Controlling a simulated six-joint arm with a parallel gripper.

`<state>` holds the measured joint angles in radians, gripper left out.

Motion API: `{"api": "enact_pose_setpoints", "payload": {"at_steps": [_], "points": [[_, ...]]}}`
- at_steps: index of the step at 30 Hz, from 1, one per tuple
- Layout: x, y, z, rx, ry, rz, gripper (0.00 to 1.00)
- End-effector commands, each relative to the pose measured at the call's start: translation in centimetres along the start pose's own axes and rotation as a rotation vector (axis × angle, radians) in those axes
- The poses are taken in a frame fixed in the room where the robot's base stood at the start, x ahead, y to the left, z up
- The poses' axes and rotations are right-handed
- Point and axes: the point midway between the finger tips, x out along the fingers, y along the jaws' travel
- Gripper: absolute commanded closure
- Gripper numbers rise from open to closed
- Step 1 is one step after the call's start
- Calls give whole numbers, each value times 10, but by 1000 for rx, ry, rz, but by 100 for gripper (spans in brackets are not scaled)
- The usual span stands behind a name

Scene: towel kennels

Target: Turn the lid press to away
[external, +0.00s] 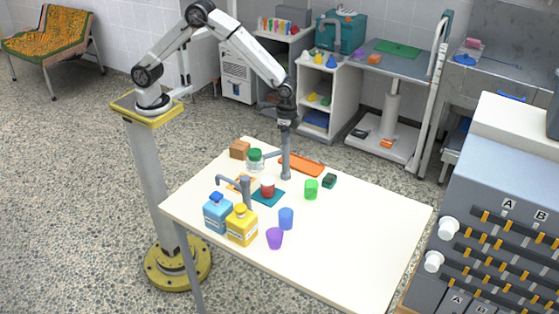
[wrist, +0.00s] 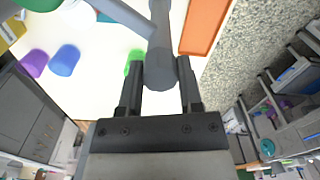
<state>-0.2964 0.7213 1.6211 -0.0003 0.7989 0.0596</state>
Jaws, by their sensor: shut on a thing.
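A grey upright post (external: 286,160) with a side arm (external: 269,155) stands on the table and looks like the lid press. The side arm points left toward a clear jar with a green lid (external: 255,154). I cannot tell whether it touches the lid. My gripper (external: 285,123) points down over the post's top and is shut on it. In the wrist view, the grey post (wrist: 160,62) sits between my fingers (wrist: 160,92), with its side arm (wrist: 126,15) running up and left. Part of the post's top is hidden by the gripper.
A second grey post (external: 247,195) with an arm stands near the blue bottle (external: 217,214) and yellow bottle (external: 242,226). A red jar (external: 267,188), a green cup (external: 311,189) and an orange tray (external: 302,164) are near. The table's right side is clear.

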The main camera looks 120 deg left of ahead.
Motion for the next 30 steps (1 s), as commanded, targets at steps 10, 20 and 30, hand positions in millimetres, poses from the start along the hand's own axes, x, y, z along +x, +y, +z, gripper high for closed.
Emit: {"api": "enact_pose_setpoints", "payload": {"at_steps": [10,20,30], "points": [[-1,0,0,330,0,0,100],[-1,0,0,643,0,-1,100],[-1,0,0,913,0,-1,100]]}}
